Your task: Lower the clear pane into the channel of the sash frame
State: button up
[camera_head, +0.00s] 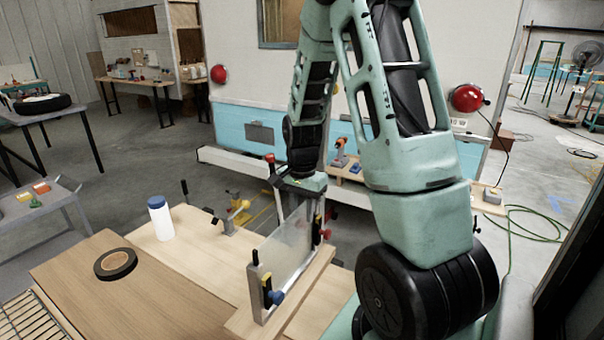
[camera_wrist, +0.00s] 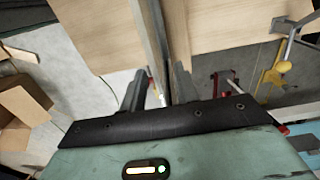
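The clear pane (camera_head: 287,250) stands upright on edge at the sash frame (camera_head: 260,299), between the frame's uprights on the wooden bench. Clamps with blue and red knobs sit at its sides. My gripper (camera_head: 306,188) points down just above the pane's upper edge; its fingers are hard to make out in the head view. In the wrist view, the two dark fingers (camera_wrist: 158,88) stand apart, one on each side of the pane (camera_wrist: 151,38), seen nearly edge-on. I cannot tell whether they press on it. The channel and the pane's lower edge are not clearly visible.
A yellow tool (camera_head: 236,212) lies at the bench's far edge. The bench between the tape and frame is clear.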

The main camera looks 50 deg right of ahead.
notch_tip(320, 180, up, 14)
jog(key=b, duration=0.1)
jog(key=s+a+f+n, duration=0.1)
jog(key=a+f+n, duration=0.2)
jog(key=a+n, duration=1.55)
jog(key=s+a+f+n, duration=0.1)
jog(key=s+a+n, duration=0.1)
jog(key=s+a, duration=0.5)
jog(key=s+a+f+n, duration=0.2)
jog(key=s+a, duration=0.6)
jog(key=a, duration=0.5)
jog(key=shift+f+n+y, duration=0.25)
jog(key=shift+n+y, duration=0.05)
jog(key=shift+n, duration=0.55)
